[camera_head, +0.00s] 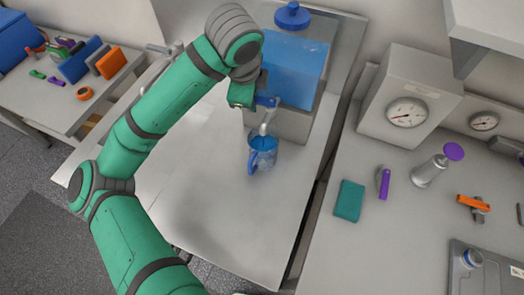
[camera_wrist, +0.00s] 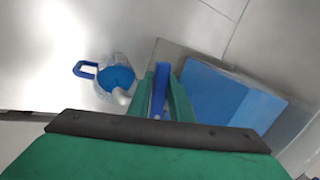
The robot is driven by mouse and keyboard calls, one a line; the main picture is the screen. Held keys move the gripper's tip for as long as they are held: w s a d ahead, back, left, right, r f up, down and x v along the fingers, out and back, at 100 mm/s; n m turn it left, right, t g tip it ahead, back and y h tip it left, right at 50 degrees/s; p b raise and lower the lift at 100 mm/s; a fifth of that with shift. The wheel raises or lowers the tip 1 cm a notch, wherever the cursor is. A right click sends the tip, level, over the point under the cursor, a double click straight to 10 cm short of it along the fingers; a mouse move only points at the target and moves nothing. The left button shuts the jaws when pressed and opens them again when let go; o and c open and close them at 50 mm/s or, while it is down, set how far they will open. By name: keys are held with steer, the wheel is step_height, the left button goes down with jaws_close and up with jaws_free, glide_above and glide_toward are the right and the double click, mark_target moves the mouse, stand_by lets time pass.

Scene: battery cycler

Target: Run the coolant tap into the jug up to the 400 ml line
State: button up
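The clear jug (camera_head: 262,158) with a blue handle stands upright below the tap spout (camera_head: 265,127) on the metal bench. In the wrist view the jug (camera_wrist: 118,76) shows blue inside; its 400 ml line and the exact level cannot be read. The tap's blue lever (camera_head: 268,101) is at the front of the coolant tank (camera_head: 297,66), which holds blue liquid. My gripper (camera_wrist: 163,85) has its two green fingers close on either side of the blue lever (camera_wrist: 160,88), seemingly gripping it. No stream is clearly visible at the spout.
A grey box with a dial (camera_head: 408,112) stands on the right bench, beside a teal block (camera_head: 349,201) and a purple-topped stand (camera_head: 430,170). A side table (camera_head: 50,95) with coloured items is at the left. The bench in front of the jug is clear.

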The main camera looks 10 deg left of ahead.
steer(key=shift+w+m+h, duration=0.4)
steer(key=shift+w+m, duration=0.05)
steer(key=shift+m, duration=0.55)
steer(key=shift+w, duration=0.2)
steer(key=shift+o, duration=1.2)
steer(key=v, duration=0.7)
steer(key=shift+r, duration=0.45)
